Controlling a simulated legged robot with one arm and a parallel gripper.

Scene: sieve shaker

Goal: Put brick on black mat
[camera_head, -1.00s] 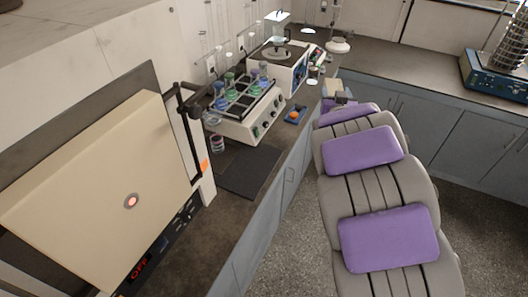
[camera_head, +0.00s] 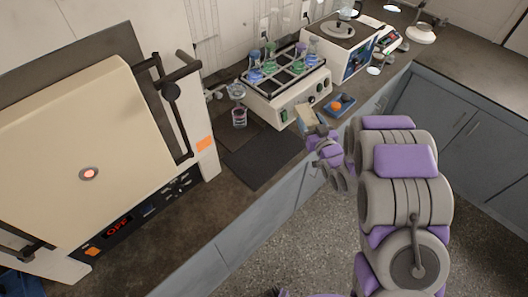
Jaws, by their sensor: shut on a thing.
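The black mat (camera_head: 262,160) lies flat on the dark counter, near its front edge, with nothing on it. A tan brick (camera_head: 307,118) is held in my gripper (camera_head: 316,130), which is seen small and partly hidden by its own wrist. The brick is at the counter's front edge, to the right of the mat and apart from it in the picture. Its height above the counter is hard to tell.
A shaker with flasks (camera_head: 287,91) stands behind the mat. A blue tray (camera_head: 341,105) with an orange item is right of the brick. A large beige oven (camera_head: 85,150) fills the left.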

